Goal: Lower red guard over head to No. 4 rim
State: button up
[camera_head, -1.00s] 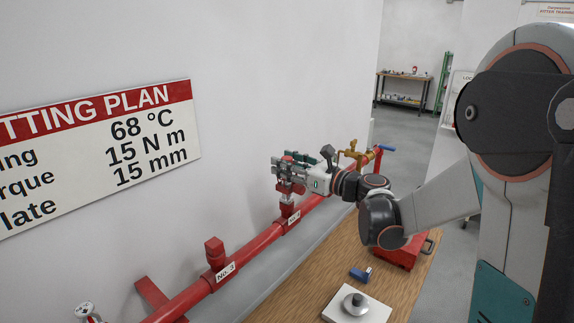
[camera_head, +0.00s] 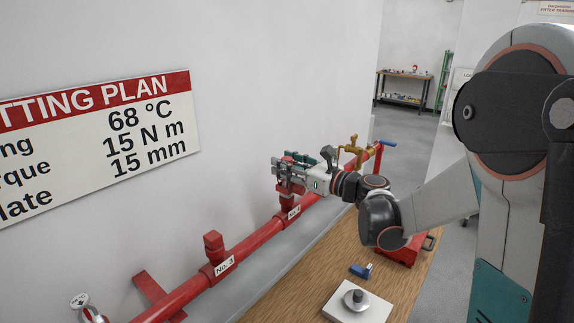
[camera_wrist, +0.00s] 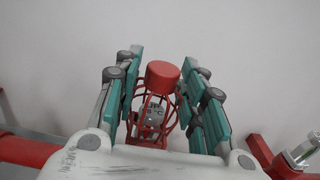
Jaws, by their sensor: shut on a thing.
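My gripper (camera_head: 291,171) is above the No. 4 outlet of the red pipe, by the tag marked No. 4 (camera_head: 294,213). In the wrist view, its teal finger pads (camera_wrist: 166,106) stand on both sides of the red guard (camera_wrist: 162,76), a wire cage with a solid round cap, and it is shut on the guard. The guard looks upright. A pale lettered head (camera_wrist: 152,112) shows inside the cage wires. The guard's lower edge and the rim are hidden behind the gripper body, so I cannot tell whether they touch.
The No. 3 outlet (camera_head: 214,246) stands on the same pipe (camera_head: 255,245). A brass valve (camera_head: 353,151) is just beyond the gripper. A wooden bench (camera_head: 300,293) holds a white plate (camera_head: 370,307), a blue item (camera_head: 361,271) and a red box (camera_head: 403,252). The wall is close behind.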

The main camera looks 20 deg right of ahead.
jog(key=shift+f+b, duration=0.7)
jog(key=shift+f, duration=0.2)
jog(key=o, duration=1.3)
jog(key=shift+o, duration=0.2)
jog(key=v, duration=0.8)
